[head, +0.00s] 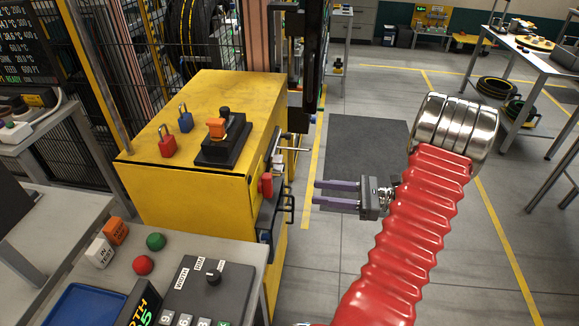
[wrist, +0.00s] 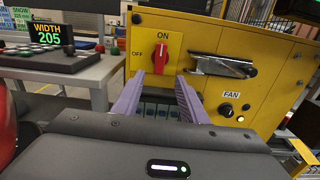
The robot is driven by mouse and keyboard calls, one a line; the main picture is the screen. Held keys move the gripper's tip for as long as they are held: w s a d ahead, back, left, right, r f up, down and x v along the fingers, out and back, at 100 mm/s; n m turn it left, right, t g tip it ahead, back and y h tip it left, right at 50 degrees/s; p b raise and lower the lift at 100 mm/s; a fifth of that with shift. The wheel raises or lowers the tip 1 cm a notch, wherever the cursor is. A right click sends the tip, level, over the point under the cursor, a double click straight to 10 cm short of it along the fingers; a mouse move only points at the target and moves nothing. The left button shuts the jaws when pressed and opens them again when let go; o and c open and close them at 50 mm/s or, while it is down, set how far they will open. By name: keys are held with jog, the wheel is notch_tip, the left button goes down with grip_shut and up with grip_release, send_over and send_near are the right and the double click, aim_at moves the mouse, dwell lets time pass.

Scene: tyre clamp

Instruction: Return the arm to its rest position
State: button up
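My gripper (head: 338,194) is open and empty in the head view, its two purple-grey fingers pointing left towards the side of the yellow cabinet (head: 205,195). A gap of floor shows between the fingertips and the cabinet. In the wrist view the fingers of my gripper (wrist: 159,100) reach forward, with nothing between them. Beyond them on the yellow panel is a red rotary switch (wrist: 162,52) between the labels ON and OFF. The red switch also shows on the cabinet side in the head view (head: 266,185).
Padlocks and a black box with an orange switch (head: 216,128) stand on the cabinet top. A control table (head: 235,247) with buttons and a keypad is at front left. Floor behind my arm is clear; a workbench (head: 540,50) stands at right.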

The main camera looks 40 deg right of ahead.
jog(key=s+a+f+n+g+h, duration=0.2)
jog(key=s+a+f+n+g, duration=0.1)
jog(key=a+n+g, duration=0.25)
jog(key=s+a+f+n+g+h, duration=0.1)
jog(key=s+a+f+n+g, duration=0.1)
jog(key=s+a+n+g, duration=0.3)
jog(key=w+a+r+n+t+h, duration=0.1)
jog(key=a+r+n+t+h, duration=0.1)
jog(key=a+r+n+h, duration=0.7)
jog(key=a+r+n, duration=0.8)
jog(key=a+r, duration=0.2)
jog(key=a, duration=0.2)
jog(key=shift+w+t, duration=0.2)
jog(key=shift+t, duration=0.15)
dwell(0.4)
